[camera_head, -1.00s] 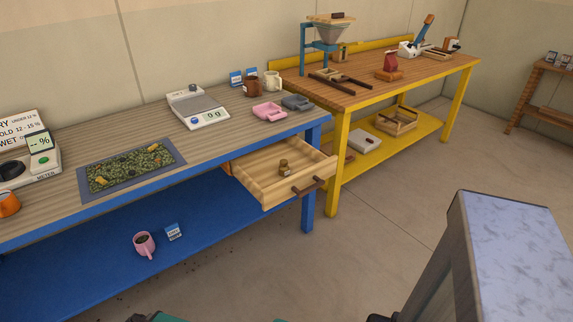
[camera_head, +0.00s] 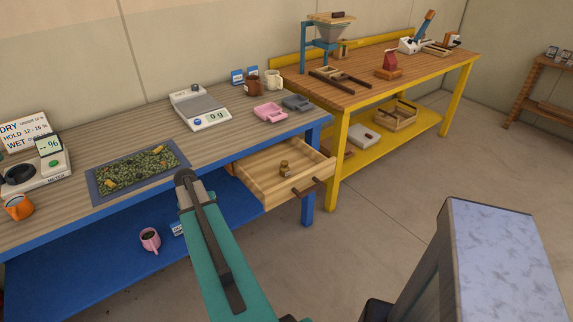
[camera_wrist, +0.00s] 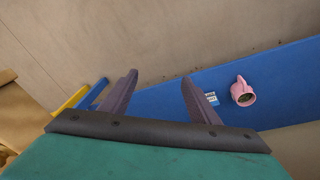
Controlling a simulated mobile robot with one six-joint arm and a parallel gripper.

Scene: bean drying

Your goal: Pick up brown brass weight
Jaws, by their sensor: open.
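The brown brass weight (camera_head: 284,168) stands in the open wooden drawer (camera_head: 262,185) under the right end of the blue bench. My gripper (camera_wrist: 160,100) is open and empty in the wrist view, with its two dark fingers apart. The wrist view shows the floor and the blue lower shelf beyond the fingers, and I cannot make out the weight there. In the head view my teal arm rises left of the drawer, and its fingertips cannot be told clearly.
The blue bench (camera_head: 75,155) holds a bean tray (camera_head: 90,188), a scale reading 0 g (camera_head: 205,121) and a pink tray (camera_head: 270,112). A pink mug (camera_head: 150,239) stands on the lower shelf. A yellow-legged bench (camera_head: 340,165) is to the right. Open floor lies in front.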

